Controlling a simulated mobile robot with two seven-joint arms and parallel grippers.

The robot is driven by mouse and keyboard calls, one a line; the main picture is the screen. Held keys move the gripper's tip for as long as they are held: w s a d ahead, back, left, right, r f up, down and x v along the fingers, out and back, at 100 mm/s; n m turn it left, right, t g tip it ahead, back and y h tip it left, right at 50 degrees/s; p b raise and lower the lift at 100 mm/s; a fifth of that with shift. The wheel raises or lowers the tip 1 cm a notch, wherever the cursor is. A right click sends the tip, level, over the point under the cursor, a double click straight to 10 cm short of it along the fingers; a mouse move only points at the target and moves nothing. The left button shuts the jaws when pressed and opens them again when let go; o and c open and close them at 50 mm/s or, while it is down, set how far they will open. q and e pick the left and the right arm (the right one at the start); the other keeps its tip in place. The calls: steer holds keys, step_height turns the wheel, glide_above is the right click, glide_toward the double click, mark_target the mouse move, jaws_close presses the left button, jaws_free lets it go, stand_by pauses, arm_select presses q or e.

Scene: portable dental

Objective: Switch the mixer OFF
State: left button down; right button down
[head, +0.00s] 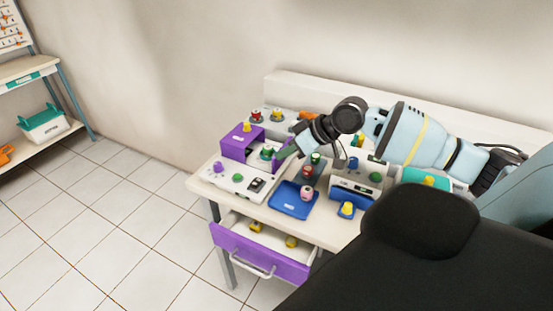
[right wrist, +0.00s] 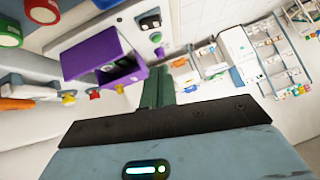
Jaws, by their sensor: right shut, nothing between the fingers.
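A white control panel (head: 236,180) sits at the table's left front, with a purple knob (head: 219,167), a green button (head: 238,178) and a black rocker switch (head: 257,184). A purple open-fronted housing (head: 236,147) stands behind it; I take these together as the mixer, though no label is readable. In the right wrist view the rocker (right wrist: 150,21) and purple housing (right wrist: 92,55) lie beyond the fingers. The rocker's position is too small to tell. My right gripper (head: 281,154) is shut and empty, just right of the housing, apart from the rocker. My left gripper is out of view.
A blue tray (head: 293,207) holds a pink-and-white item. A grey-blue device (head: 352,188) with buttons stands right of it. The purple-fronted drawer (head: 257,254) is open with yellow items inside. A black chair-like shape (head: 420,235) fills the front right. Floor at left is clear.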

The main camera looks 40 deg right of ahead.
glide_above(252, 182)
steer(key=s+d, duration=0.2)
step_height(252, 182, down, 7)
steer(key=shift+s+r, duration=0.1)
steer(key=shift+r, duration=0.1)
step_height(252, 182, down, 2)
steer(key=shift+s+a+f, duration=0.1)
steer(key=shift+s+a, duration=0.05)
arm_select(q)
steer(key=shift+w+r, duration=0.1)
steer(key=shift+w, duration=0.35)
arm_select(e)
steer(key=shift+a+f, duration=0.1)
steer(key=shift+f, duration=0.55)
